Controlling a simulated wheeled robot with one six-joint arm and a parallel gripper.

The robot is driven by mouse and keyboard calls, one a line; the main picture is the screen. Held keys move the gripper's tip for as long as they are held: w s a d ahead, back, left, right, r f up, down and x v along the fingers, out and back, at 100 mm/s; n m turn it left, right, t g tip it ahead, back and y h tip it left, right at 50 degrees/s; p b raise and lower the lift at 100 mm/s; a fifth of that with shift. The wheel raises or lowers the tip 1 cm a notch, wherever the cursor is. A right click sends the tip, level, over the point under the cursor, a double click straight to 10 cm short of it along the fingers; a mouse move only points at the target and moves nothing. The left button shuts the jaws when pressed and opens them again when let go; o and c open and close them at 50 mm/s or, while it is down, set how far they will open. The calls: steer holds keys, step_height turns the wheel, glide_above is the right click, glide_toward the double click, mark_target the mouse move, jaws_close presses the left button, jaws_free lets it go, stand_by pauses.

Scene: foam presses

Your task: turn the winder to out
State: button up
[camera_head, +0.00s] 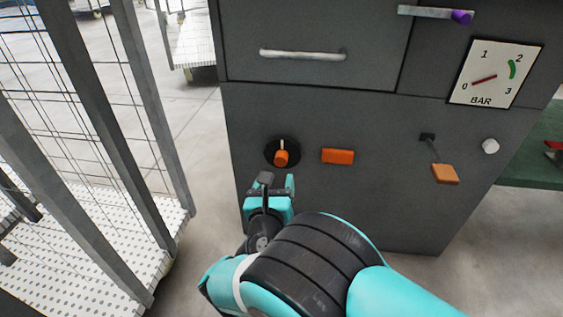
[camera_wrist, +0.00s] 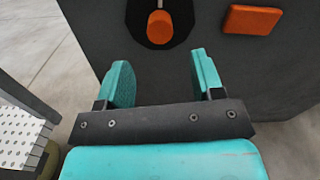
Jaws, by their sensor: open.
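The winder appears to be the orange grip on a round black disc (camera_head: 281,157), low on the left of the dark cabinet front. A thin pale bar runs upward from the grip. In the wrist view the orange grip (camera_wrist: 159,28) shows at the top, just beyond my fingers and between their lines. My gripper (camera_head: 277,182) is open and empty, just below and in front of the disc, apart from the grip. Its two teal fingers also show in the wrist view (camera_wrist: 161,75). No markings for the winder's positions can be read.
An orange rectangular button (camera_head: 338,156) is right of the winder. Further right are a lever with an orange paddle (camera_head: 445,174) and a white knob (camera_head: 490,146). Above are a drawer handle (camera_head: 303,55) and a BAR gauge (camera_head: 496,74). A mesh cage (camera_head: 150,90) stands close on the left.

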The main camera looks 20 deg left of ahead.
mark_target(280, 163)
steer(key=b+x, duration=0.2)
steer(key=x, duration=0.4)
steer(key=shift+w+f+b, duration=0.15)
steer(key=shift+w+b, duration=0.15)
steer(key=shift+w, duration=0.05)
steer(key=shift+w+a, duration=0.2)
steer(key=shift+w, duration=0.5)
steer(key=shift+c, duration=0.4)
steer(key=c, duration=0.8)
steer(key=shift+c, duration=0.2)
